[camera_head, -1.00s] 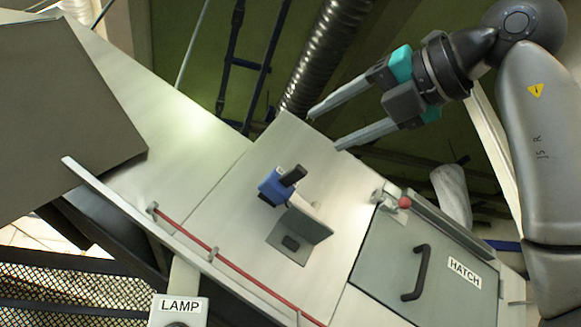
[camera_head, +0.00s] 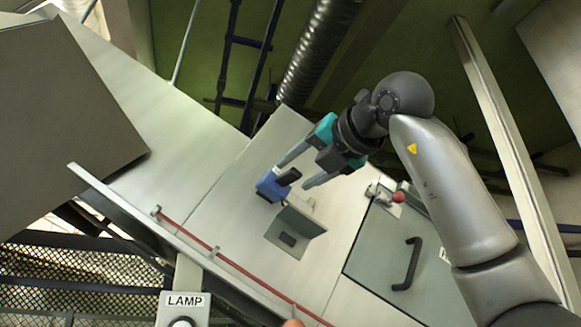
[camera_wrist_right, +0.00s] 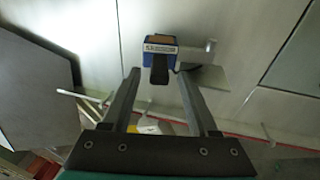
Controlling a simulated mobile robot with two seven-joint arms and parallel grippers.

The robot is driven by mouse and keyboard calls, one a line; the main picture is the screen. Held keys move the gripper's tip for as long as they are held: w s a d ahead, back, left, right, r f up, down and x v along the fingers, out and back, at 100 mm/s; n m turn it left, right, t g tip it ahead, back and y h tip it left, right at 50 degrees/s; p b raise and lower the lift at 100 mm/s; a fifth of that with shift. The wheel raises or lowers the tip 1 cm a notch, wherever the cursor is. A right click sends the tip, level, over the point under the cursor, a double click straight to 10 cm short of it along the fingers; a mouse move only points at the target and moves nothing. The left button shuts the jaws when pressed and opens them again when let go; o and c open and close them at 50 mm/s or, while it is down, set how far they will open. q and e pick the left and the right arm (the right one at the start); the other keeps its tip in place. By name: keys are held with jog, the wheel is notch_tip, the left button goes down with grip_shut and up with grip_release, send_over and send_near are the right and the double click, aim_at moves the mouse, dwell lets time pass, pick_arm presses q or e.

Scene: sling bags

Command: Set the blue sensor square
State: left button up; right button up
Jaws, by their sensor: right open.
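The blue sensor (camera_head: 268,188) is a small box with a black grip (camera_head: 289,177) standing out from it. It sits by a grey angle bracket (camera_head: 302,220) on the sloping metal panel. In the head view it looks turned relative to the bracket's edges. My right gripper (camera_head: 293,176) is open, its two fingers pointing at the sensor. In the right wrist view the blue sensor (camera_wrist_right: 160,43) is just beyond the fingertips, and the black grip (camera_wrist_right: 159,70) appears between them. I see no contact, though depth is hard to judge. My left gripper is not in view.
A red rail (camera_head: 215,255) runs along the panel's lower edge. A red-tipped latch (camera_head: 397,197) and a grey hatch with a black handle (camera_head: 408,265) lie to the right. A LAMP box (camera_head: 182,308) is below. A large grey box (camera_head: 65,110) stands left.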

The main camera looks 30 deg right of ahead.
jog(key=shift+w+p, duration=0.45)
jog(key=shift+w, duration=1.2)
grip_shut()
